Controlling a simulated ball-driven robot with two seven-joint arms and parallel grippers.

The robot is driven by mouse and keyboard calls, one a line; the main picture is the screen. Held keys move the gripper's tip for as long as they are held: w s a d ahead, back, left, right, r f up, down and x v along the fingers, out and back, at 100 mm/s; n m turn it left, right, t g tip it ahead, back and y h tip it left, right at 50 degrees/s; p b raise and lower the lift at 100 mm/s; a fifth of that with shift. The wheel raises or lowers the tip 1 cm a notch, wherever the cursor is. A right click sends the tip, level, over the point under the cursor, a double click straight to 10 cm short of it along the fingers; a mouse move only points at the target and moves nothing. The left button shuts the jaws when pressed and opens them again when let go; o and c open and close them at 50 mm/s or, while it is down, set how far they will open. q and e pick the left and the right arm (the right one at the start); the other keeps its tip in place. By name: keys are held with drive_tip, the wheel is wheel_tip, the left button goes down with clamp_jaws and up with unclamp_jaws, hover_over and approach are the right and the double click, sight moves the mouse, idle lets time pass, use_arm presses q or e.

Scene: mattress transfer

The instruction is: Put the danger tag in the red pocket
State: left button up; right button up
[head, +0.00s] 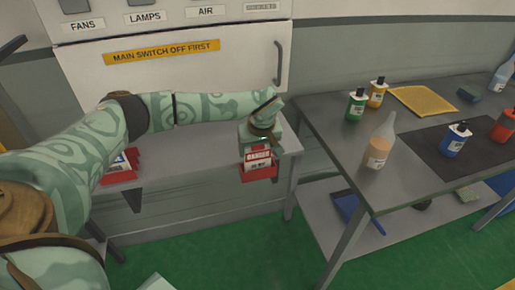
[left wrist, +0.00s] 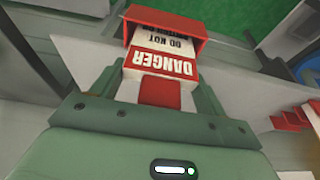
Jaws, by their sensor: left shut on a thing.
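The danger tag (head: 257,156) is white with a red DANGER band and hangs below my left gripper (head: 262,133). In the left wrist view, my left gripper (left wrist: 160,100) is shut on the upper end of the danger tag (left wrist: 163,62). The red pocket (head: 258,174) is at the right end of the shelf under the white cabinet. In the left wrist view, the tag's far end lies within the mouth of the red pocket (left wrist: 168,20), and its lowest part is hidden there. My right gripper is not in view.
Another red pocket (head: 121,176) with a blue and white card is at the left of the shelf. A metal table (head: 335,135) on the right carries several bottles, a yellow cloth (head: 424,100) and a dark mat (head: 425,150). Green floor (head: 250,250) is open in front.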

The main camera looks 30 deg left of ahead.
use_arm(q)
drive_tip(key=o, duration=1)
drive_tip(key=shift+f, duration=0.15)
drive_tip(key=p+v, duration=0.3)
drive_tip(key=v, duration=0.9)
drive_tip(key=shift+d, duration=0.1)
